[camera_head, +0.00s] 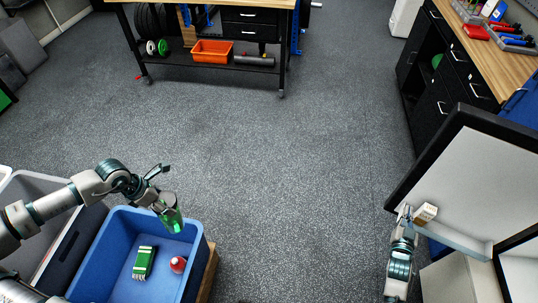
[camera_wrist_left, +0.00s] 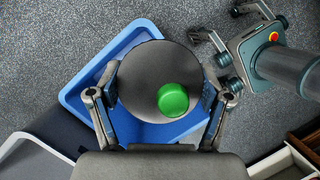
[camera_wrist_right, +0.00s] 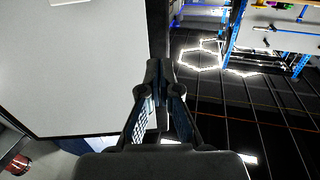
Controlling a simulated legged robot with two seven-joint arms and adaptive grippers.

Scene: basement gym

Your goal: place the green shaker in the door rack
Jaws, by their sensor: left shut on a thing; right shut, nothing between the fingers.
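The green shaker (camera_head: 171,218) is held by my left gripper (camera_head: 160,190) over the right back corner of a blue bin (camera_head: 200,255). In the left wrist view the fingers (camera_wrist_left: 158,98) close on both sides of its round dark part, with its green part (camera_wrist_left: 173,100) in front. The open white door (camera_head: 470,175) at the right carries a door rack (camera_head: 455,240) along its lower inside, with a small white and tan carton (camera_head: 426,212) at its left end. My right gripper (camera_head: 405,213) is shut and empty at the door's left edge; it also shows in the right wrist view (camera_wrist_right: 160,75).
Inside the blue bin lie a green and white pack (camera_head: 144,262) and a red item (camera_head: 178,264). A grey bin (camera_head: 60,215) stands to its left. A workbench (camera_head: 205,60) is at the back, a counter (camera_head: 480,60) at the right. The floor between bin and door is clear.

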